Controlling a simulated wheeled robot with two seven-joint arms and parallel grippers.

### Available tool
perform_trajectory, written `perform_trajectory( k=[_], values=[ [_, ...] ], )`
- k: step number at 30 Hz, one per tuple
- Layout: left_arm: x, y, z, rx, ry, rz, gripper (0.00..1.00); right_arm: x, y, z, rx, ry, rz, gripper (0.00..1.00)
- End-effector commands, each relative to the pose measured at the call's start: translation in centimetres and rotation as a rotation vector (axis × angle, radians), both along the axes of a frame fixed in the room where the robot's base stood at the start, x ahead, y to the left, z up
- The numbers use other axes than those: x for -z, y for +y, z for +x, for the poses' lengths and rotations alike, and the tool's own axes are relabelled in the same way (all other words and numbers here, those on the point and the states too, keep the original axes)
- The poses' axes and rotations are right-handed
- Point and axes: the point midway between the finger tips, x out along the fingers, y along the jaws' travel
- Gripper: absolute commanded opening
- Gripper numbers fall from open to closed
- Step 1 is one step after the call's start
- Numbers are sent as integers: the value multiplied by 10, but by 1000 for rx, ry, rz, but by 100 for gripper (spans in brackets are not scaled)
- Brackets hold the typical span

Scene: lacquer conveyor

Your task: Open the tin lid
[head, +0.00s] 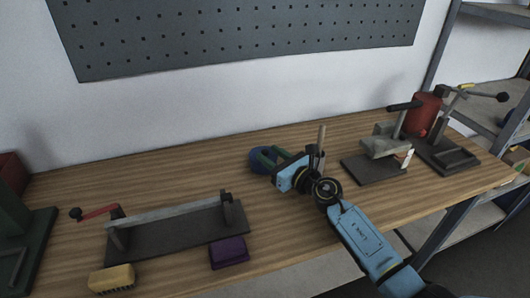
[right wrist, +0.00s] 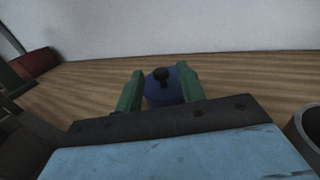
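A round blue tin (head: 256,163) stands on the wooden bench near its middle. In the right wrist view the blue tin (right wrist: 160,96) shows a small dark knob (right wrist: 163,76) on its top. My right gripper (head: 267,157) reaches in from the lower right. Its green fingers are apart at the tin, and in the wrist view the gripper (right wrist: 162,82) has one finger on each side of the knob. I see no contact with the knob. The fingers and palm hide part of the tin. My left gripper is not in view.
A dark crank fixture (head: 180,238) stands front left, with a yellow brush (head: 111,277) and a purple block (head: 229,252) before it. Grey (head: 375,168) and red (head: 425,115) bench tools stand at the right. The bench behind the tin is clear up to the wall.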

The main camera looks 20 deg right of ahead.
Motion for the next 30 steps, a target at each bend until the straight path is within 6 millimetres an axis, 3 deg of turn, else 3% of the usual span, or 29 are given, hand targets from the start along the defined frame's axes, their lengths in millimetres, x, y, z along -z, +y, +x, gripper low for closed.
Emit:
perform_trajectory(
  k=[6, 11, 17, 26, 30],
  values=[
    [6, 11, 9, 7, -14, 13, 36, 1, 10, 23, 0, 0, 1, 39],
    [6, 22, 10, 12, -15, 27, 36, 1, 12, 27, -1, 1, 0, 39],
    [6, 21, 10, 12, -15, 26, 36, 0, 12, 27, 0, 0, 1, 39],
    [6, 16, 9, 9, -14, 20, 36, 0, 12, 27, 0, 0, 1, 2],
    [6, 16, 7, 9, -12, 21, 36, 0, 12, 27, 0, 0, 1, 0]
  ],
)
